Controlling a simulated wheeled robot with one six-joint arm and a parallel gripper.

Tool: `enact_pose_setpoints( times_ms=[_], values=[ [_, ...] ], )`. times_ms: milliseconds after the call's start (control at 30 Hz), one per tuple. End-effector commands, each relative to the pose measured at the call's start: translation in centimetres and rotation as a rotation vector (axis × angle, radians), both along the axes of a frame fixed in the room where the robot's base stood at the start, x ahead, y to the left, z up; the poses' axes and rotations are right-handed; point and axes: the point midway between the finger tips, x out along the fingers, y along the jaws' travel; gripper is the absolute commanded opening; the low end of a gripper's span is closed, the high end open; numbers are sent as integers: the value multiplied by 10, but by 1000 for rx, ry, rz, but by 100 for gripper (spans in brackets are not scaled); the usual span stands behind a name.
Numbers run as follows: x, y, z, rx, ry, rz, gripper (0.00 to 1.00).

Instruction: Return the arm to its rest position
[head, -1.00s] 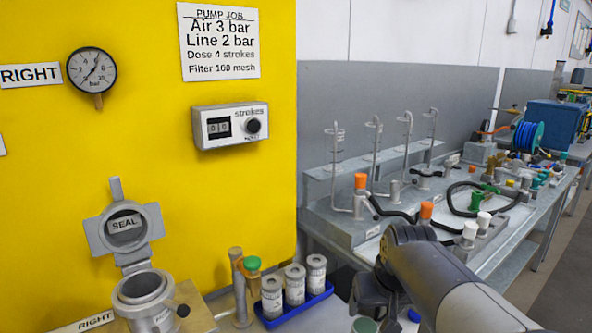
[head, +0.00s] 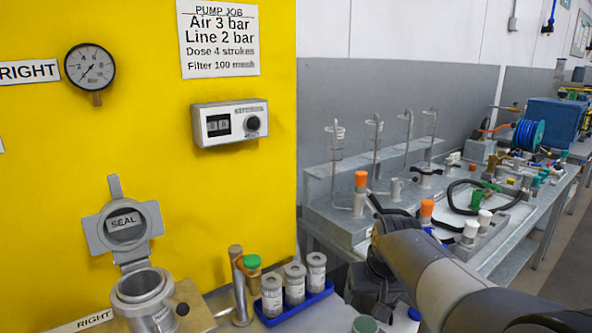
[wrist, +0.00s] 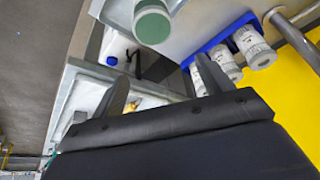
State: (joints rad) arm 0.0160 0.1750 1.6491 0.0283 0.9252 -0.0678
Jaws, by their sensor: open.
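My arm (head: 440,275) reaches in from the lower right of the head view, in front of the grey bench. Its dark wrist end hangs down at the picture's lower middle, and the fingertips cannot be made out there. In the wrist view my gripper (wrist: 163,76) has its two fingers apart with nothing between them. A round green-topped container (wrist: 152,24) stands beyond the fingers; it also shows at the bottom of the head view (head: 365,325).
Filter cartridges (head: 295,283) stand in a blue tray (head: 300,307) left of my arm. The yellow panel (head: 150,170) with an open seal housing (head: 140,290) is further left. The bench (head: 345,228) behind my arm carries hoses, orange-capped posts and upright wire stands.

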Motion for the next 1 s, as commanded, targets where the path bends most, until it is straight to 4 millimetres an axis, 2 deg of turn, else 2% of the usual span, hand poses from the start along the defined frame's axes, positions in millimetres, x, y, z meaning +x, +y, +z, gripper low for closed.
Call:
enact_pose_setpoints(
  times_ms=[33, 100, 500, 1000],
  values=[
    [1, 0, 13, 0, -6, 0, 74],
    [2, 0, 18, -1, 4, -1, 74],
    [20, 0, 6, -2, 5, -15, 74],
    [31, 1, -10, -3, 5, -28, 74]
  ],
)
